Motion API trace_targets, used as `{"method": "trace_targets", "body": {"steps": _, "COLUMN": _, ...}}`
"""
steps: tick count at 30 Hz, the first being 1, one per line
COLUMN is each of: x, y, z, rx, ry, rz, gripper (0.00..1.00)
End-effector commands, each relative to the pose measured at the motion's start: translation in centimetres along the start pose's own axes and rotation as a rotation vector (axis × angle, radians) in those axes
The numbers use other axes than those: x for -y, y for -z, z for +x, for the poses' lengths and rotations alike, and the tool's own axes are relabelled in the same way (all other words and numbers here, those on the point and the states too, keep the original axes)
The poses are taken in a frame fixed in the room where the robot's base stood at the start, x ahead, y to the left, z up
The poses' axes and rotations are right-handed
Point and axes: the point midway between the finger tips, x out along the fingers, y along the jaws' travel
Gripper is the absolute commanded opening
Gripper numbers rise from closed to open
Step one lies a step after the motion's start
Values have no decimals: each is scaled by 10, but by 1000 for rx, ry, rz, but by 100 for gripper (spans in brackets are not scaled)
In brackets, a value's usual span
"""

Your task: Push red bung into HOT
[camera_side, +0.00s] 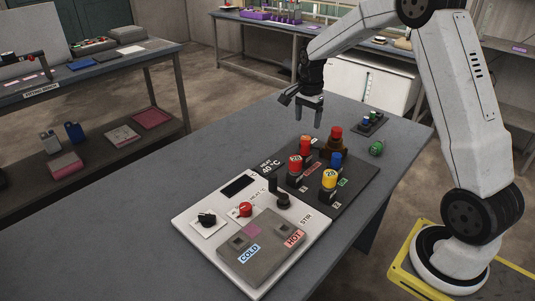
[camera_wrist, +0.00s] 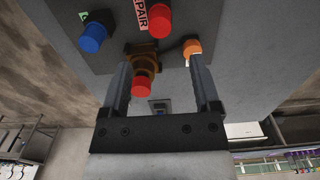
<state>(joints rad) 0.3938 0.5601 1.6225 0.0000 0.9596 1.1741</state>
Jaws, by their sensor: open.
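Several red-topped pieces show, and I cannot tell which is meant as the red bung. One red top (camera_side: 336,131) sits on a brown holder at the rack's back; it also shows in the wrist view (camera_wrist: 142,87). Another red top, marked 20 (camera_side: 295,162), stands nearer, with one more red top (camera_side: 306,142) just behind it. The HOT label (camera_side: 293,239) lies on a grey block (camera_side: 262,262) beside a square socket (camera_side: 268,229). My gripper (camera_side: 308,115) is open and empty above the rack's back; in the wrist view its fingers (camera_wrist: 158,65) straddle the brown holder from above.
A blue top (camera_side: 336,158) and a yellow top (camera_side: 329,178) also stand on the dark rack board (camera_side: 350,190). COLD (camera_side: 249,253) has its own socket. A black knob (camera_side: 206,217) and red knob (camera_side: 245,209) are on the white panel. The table's left is clear.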

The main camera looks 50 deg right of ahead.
Motion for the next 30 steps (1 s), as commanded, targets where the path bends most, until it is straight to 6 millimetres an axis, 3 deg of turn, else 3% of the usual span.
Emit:
{"method": "trace_targets", "body": {"steps": 11, "x": 0, "y": 0, "z": 9, "rx": 0, "ry": 0, "rz": 2, "gripper": 79}}
{"method": "trace_targets", "body": {"steps": 30, "x": -1, "y": 0, "z": 68, "rx": 1, "ry": -1, "rz": 2, "gripper": 79}}
